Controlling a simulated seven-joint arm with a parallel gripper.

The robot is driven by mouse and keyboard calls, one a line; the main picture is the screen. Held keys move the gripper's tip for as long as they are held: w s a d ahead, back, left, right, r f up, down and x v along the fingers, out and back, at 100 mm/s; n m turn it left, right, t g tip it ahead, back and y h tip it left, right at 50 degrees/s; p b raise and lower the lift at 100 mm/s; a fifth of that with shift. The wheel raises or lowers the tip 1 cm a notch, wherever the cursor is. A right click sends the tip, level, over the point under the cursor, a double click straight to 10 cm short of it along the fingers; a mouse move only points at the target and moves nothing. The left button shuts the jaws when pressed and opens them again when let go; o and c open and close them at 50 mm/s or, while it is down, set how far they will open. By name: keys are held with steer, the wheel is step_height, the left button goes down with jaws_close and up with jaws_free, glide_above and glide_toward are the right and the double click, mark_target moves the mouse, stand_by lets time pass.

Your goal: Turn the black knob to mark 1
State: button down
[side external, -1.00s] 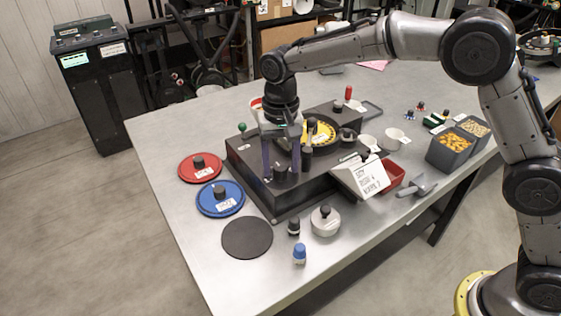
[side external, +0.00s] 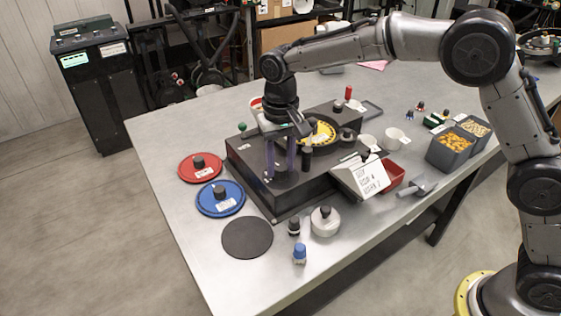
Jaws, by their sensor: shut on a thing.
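The dark seed meter box (side external: 248,160) sits on the grey table, with a yellow plate (side external: 322,133) on its top. My gripper (side external: 280,172) points straight down over the front left part of the box top. Its two purple fingers are low, close to the top, and shut on the black knob (side external: 281,174). The knob is small and mostly hidden between the fingertips. Its pointer and the marks around it are too small to read.
A black post (side external: 306,158) stands just right of my fingers, and a green-topped lever (side external: 242,127) rises on the left. Red (side external: 199,168) and blue (side external: 220,199) discs lie left of the box.

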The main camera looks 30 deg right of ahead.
mark_target(281, 166)
steer(key=n, duration=0.7)
steer(key=shift+r, duration=0.1)
steer(key=n, duration=0.6)
steer(key=shift+n, duration=0.4)
steer(key=shift+c, duration=2.4)
jaws_free()
step_height(281, 166, up, 14)
